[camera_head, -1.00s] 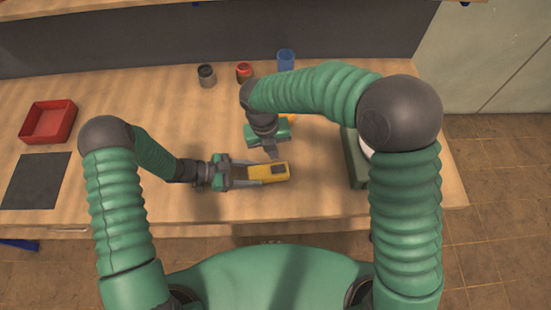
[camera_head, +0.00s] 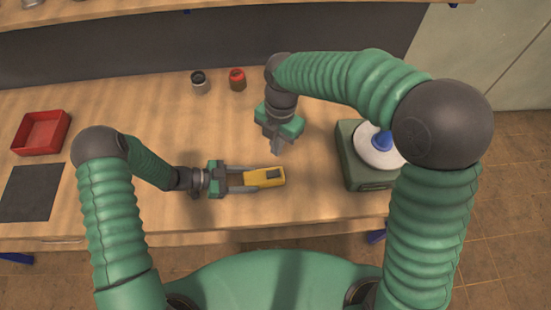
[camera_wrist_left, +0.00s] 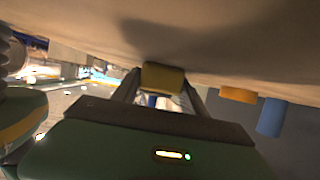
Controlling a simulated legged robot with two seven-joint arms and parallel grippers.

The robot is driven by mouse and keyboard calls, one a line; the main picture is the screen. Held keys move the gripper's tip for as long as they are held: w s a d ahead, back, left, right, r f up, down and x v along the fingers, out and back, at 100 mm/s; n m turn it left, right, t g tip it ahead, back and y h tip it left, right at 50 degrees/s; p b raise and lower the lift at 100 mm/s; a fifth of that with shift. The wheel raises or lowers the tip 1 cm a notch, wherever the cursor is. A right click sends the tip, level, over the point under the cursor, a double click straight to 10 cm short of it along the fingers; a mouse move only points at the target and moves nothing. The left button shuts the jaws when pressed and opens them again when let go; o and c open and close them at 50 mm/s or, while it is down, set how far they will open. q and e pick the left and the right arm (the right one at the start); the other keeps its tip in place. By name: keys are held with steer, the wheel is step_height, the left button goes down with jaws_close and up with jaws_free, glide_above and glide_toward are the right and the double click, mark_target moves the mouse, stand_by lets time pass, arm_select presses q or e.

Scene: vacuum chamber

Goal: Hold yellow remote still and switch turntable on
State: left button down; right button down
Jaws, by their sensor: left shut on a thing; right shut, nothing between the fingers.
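The yellow remote (camera_head: 258,181) lies low over the front middle of the table, with a dark patch on its top. My left gripper (camera_head: 248,180) is shut on its left end. In the left wrist view the remote (camera_wrist_left: 163,78) sits between the fingers. The turntable (camera_head: 358,178) is a green box with a white disc and a blue cone on it, right of the remote. My right arm's elbow partly covers it, and no switch can be made out. My right gripper (camera_head: 277,148) is shut and empty, pointing down just above and behind the remote, apart from it.
A red tray (camera_head: 40,133) and a dark mat (camera_head: 32,192) are at the left. A dark jar (camera_head: 200,84) and a red-topped jar (camera_head: 237,80) stand at the back. The left wrist view shows an orange block (camera_wrist_left: 238,94) and a blue cylinder (camera_wrist_left: 271,117).

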arm_select(q)
steer(key=shift+d, duration=0.15)
arm_select(e)
steer(key=d+m, duration=0.1)
steer(key=m, duration=0.2)
steer(key=d+m+y, duration=0.1)
steer(key=m, duration=0.2)
steer(key=w+d+m+y, duration=0.1)
steer(key=m, duration=0.2)
steer(key=shift+d+r+t, duration=0.1)
steer(key=shift+r+t, duration=0.15)
steer(key=shift+t, duration=0.05)
steer(key=shift+f, duration=0.1)
